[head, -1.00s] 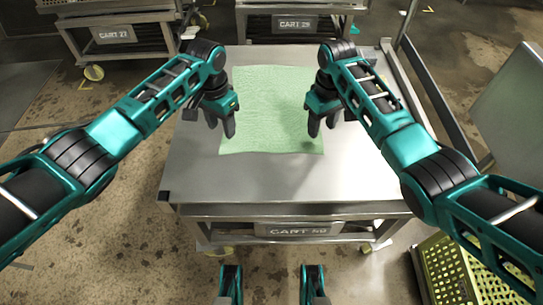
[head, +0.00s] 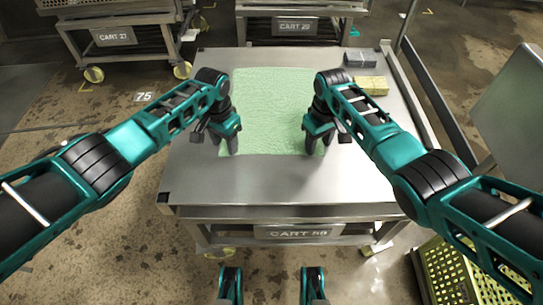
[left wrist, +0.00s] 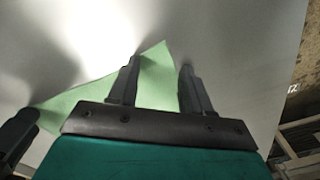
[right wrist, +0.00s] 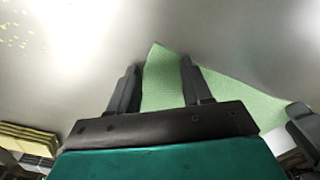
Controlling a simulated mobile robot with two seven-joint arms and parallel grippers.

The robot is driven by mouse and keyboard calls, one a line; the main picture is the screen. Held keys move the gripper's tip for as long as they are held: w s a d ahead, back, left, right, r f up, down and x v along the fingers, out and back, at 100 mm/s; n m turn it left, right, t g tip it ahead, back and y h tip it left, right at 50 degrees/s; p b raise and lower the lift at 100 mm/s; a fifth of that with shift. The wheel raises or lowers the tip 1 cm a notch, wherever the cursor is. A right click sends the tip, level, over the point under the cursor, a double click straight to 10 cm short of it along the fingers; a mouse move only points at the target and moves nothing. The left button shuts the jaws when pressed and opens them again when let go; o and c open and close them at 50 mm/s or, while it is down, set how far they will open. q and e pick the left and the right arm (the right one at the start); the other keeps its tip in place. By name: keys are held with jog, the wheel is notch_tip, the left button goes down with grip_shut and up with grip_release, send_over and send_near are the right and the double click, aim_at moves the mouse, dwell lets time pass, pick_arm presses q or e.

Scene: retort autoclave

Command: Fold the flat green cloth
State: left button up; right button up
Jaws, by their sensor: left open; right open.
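The green cloth (head: 270,110) lies flat and spread out on the steel cart top. My left gripper (head: 228,150) is open at the cloth's near left corner. In the left wrist view that corner of the cloth (left wrist: 155,80) shows between the two open fingers (left wrist: 158,85). My right gripper (head: 318,150) is open at the near right corner. In the right wrist view that corner (right wrist: 160,80) shows between its fingers (right wrist: 158,85). I cannot tell whether the fingertips touch the cloth. The left gripper partly covers the cloth's left edge, the right one its right edge.
The steel cart top (head: 260,182) is bare in front of the cloth. A yellow stack (head: 371,85) and a grey stack (head: 360,59) lie at its back right. A rail runs along the right side. A yellow-green crate (head: 455,275) stands at the lower right.

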pick_arm(q)
jog(key=shift+a, duration=0.1)
grip_shut()
pick_arm(e)
jog(key=shift+d+f, duration=0.15)
grip_shut()
dwell(0.7)
pick_arm(q)
jog(key=shift+r, duration=0.1)
